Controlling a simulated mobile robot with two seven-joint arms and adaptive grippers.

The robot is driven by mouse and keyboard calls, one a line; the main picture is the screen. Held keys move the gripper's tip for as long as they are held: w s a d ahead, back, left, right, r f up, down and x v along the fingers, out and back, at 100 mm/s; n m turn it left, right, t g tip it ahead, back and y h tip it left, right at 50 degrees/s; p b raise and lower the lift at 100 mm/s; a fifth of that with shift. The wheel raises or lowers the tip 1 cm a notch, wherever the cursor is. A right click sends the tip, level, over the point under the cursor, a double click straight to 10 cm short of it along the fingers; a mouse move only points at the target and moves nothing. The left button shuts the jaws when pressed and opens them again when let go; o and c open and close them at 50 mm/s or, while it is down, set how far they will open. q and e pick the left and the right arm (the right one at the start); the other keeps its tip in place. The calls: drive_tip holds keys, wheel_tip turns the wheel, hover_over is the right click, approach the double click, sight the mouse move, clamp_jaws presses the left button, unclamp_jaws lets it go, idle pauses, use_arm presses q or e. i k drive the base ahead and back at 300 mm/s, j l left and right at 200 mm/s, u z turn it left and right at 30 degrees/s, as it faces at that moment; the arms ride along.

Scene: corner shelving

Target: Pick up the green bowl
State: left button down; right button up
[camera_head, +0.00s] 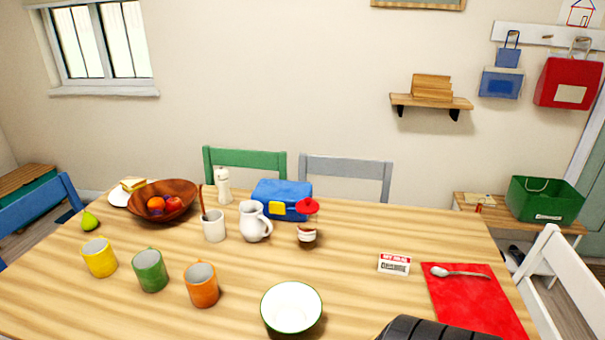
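The bowl with a green rim and white inside (292,307) stands upright on the wooden table (130,312), near its front edge and a little left of the picture's middle bottom. It looks empty, and its outer side is mostly hidden from above. Neither gripper's fingers show. A dark ribbed part at the bottom edge, right of the bowl and apart from it, seems to be mine.
An orange mug (202,289), a green mug (150,274) and a yellow mug (99,259) stand left of the bowl. A white jug (254,225) stands behind it. A red mat (470,306) with a spoon (460,272) lies right.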

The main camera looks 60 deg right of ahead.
sight(291, 308)
drive_tip(key=z, duration=1.65)
drive_tip(key=k+l, duration=0.35)
drive_tip(key=l, duration=0.15)
drive_tip(key=u, duration=0.05)
